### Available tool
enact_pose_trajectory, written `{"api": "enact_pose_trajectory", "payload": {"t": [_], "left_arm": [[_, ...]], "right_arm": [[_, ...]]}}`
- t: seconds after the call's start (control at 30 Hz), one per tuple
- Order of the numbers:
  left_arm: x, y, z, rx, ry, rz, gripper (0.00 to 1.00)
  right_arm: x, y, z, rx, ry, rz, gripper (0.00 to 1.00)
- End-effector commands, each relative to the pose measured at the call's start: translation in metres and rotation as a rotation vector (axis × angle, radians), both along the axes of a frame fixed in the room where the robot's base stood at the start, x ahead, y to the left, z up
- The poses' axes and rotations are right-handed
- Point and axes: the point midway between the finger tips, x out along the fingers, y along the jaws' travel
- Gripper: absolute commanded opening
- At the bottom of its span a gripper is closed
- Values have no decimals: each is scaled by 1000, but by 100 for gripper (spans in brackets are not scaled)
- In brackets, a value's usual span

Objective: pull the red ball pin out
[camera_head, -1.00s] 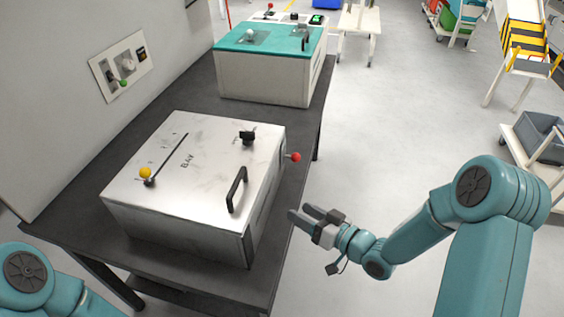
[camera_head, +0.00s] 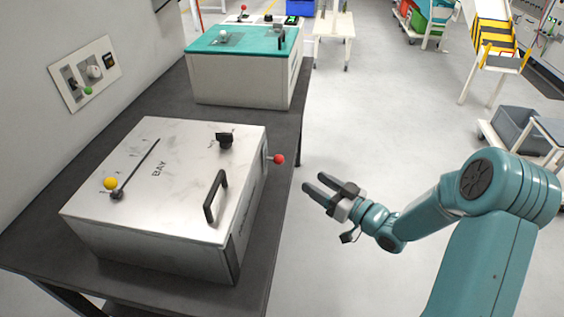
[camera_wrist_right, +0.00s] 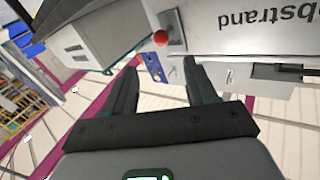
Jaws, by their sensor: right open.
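The red ball pin (camera_head: 279,159) sticks out from the right side of the silver box (camera_head: 190,150) marked BAY. Its red ball also shows in the right wrist view (camera_wrist_right: 161,38), beyond the fingertips, on a plate on the box's side. My right gripper (camera_head: 321,186) is open and empty, to the right of the ball and a little nearer to me, apart from it. Its two dark fingers also show in the right wrist view (camera_wrist_right: 158,72). My left gripper is not in view.
The silver box has a black handle (camera_head: 215,196), a black knob (camera_head: 225,140) and a yellow-ball lever (camera_head: 111,183). It stands on a dark table (camera_head: 30,232). A teal-topped box (camera_head: 240,75) stands behind. The floor right of the table is clear near the gripper.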

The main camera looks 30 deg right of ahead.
Motion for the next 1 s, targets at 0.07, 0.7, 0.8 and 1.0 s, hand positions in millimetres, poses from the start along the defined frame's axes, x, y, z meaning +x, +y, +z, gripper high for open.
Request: {"api": "enact_pose_trajectory", "payload": {"t": [0.07,0.7,0.8,1.0], "left_arm": [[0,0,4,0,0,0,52],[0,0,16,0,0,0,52],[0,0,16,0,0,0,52],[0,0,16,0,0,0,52]], "right_arm": [[20,9,2,2,-2,7,56],[119,42,0,1,-1,6,56],[119,42,0,1,-1,6,56],[119,42,0,1,0,5,37]]}}
